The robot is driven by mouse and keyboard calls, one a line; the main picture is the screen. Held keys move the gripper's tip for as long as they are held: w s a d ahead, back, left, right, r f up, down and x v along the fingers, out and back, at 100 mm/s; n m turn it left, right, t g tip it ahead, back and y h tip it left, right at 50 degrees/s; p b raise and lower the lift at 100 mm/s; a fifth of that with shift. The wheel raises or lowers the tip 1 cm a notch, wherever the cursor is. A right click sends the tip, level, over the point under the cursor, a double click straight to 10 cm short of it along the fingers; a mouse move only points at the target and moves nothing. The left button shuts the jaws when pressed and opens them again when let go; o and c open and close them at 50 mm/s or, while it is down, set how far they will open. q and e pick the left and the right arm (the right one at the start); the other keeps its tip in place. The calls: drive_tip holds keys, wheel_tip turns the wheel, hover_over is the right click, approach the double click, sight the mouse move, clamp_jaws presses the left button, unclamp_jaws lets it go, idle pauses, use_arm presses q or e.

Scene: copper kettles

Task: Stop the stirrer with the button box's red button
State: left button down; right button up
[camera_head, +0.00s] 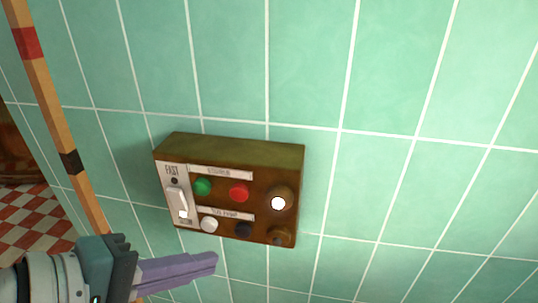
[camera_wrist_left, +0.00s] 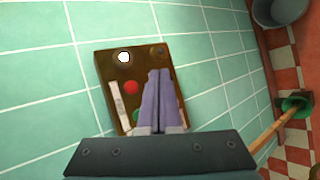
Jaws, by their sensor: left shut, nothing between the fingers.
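The brown button box (camera_head: 230,152) is fixed to the green tiled wall. Its red button (camera_head: 239,192) is in the upper row, right of the green button (camera_head: 202,187), under a white label. A round lamp (camera_head: 278,203) right of the red button glows white. The red button also shows in the left wrist view (camera_wrist_left: 131,87). My left gripper (camera_head: 214,260) is shut and empty, its lilac fingers below the box's lower edge in the head view. In the left wrist view its fingertips (camera_wrist_left: 159,72) overlap the box, beside the red button. I cannot tell whether they touch it.
A lever plate marked FAST (camera_head: 178,203) is at the box's left. A white button (camera_head: 209,224) and a dark button (camera_head: 243,229) form the lower row. A wooden pole (camera_head: 50,105) with red and black bands stands left. The wall right of the box is clear.

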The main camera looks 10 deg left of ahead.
sight(239, 193)
use_arm(q)
drive_tip(key=w+b, duration=0.4)
drive_tip(key=w, duration=0.5)
drive_tip(key=shift+d, duration=0.15)
idle(2.0)
drive_tip(key=shift+w, duration=0.35)
